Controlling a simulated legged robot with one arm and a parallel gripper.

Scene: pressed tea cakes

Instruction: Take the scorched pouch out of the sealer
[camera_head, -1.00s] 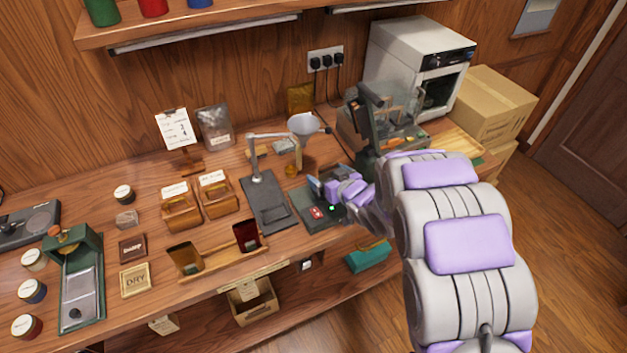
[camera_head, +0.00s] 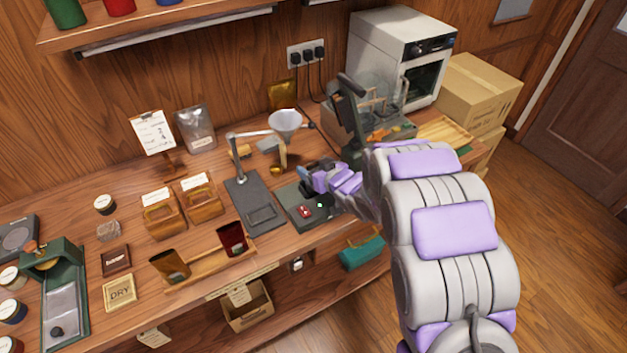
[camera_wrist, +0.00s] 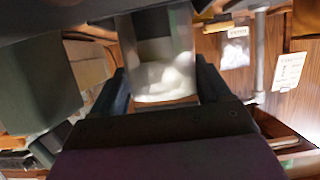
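The sealer (camera_head: 296,204) looks to be the dark green base with a red button at the bench's front edge; a black arm (camera_head: 352,115) stands raised behind it, seemingly part of it. My gripper (camera_head: 310,174) is low over the back of this base. In the wrist view my gripper (camera_wrist: 163,92) has its dark fingers wide apart. A clear pouch-like thing (camera_wrist: 163,78) with pale contents shows between them; I cannot tell whether the fingers touch it. Scorching is not visible on it, and I cannot tell whether it is the scorched pouch.
A wooden rack (camera_head: 205,272) holds brown and dark red pouches. A glass-sided box (camera_head: 385,125) and a white oven (camera_head: 398,50) stand behind right.

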